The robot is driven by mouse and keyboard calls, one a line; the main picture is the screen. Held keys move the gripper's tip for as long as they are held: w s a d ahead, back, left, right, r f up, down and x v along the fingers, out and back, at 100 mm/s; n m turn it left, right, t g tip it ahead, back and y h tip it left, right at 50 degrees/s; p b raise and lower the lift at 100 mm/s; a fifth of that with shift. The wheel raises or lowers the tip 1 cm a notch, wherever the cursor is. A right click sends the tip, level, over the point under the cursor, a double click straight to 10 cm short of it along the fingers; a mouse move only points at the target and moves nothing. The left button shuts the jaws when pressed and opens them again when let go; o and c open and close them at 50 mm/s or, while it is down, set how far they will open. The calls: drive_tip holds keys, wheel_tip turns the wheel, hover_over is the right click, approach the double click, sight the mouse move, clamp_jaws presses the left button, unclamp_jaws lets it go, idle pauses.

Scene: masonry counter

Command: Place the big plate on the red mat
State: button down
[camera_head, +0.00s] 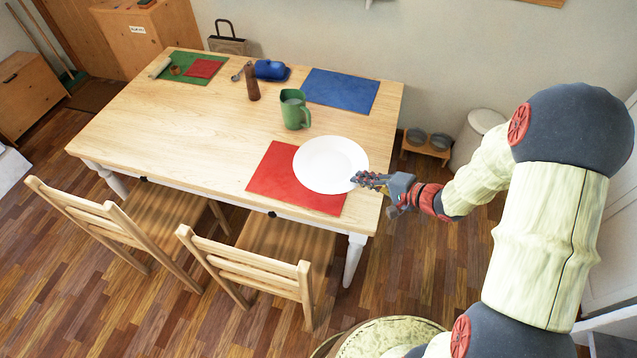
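The big white plate (328,163) is at the right end of the wooden table. It overlaps the upper right part of the red mat (272,178) and reaches past the mat's right side. Whether it rests flat or is slightly raised is hard to tell. My gripper (357,179) comes in from the right, with its fingertips at the plate's lower right rim. The fingers are small and seen from above, so I cannot tell whether they are closed on the rim. The left and lower parts of the red mat are bare.
A green pitcher (295,110) stands just behind the plate. A blue mat (341,91), blue butter dish (270,70), brown mill (252,82) and green mat (170,75) are farther back. Two chairs (250,270) stand along the front edge. The table's left middle is clear.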

sight(349, 178)
drive_tip(key=b+x, duration=0.1)
drive_tip(key=x, duration=0.2)
drive_tip(key=b+x, duration=0.1)
drive_tip(key=x, duration=0.2)
drive_tip(key=shift+a+f+b, duration=0.15)
drive_tip(key=shift+a+b, duration=0.15)
drive_tip(key=shift+a, duration=0.15)
drive_tip(key=w+a+f+b, duration=0.2)
drive_tip(key=f, duration=0.1)
drive_tip(key=w+a+f+b, duration=0.1)
drive_tip(key=f, duration=0.1)
drive_tip(key=shift+a, duration=0.35)
drive_tip(key=shift+w+a+f, duration=0.1)
drive_tip(key=shift+f, duration=0.05)
wheel_tip(349, 178, down, 4)
drive_tip(key=b, duration=0.3)
drive_tip(key=shift+w+a, duration=0.15)
drive_tip(key=shift+r, duration=0.3)
drive_tip(key=shift+f, duration=0.1)
drive_tip(key=c, duration=2.3)
unclamp_jaws()
drive_tip(key=shift+f, duration=0.1)
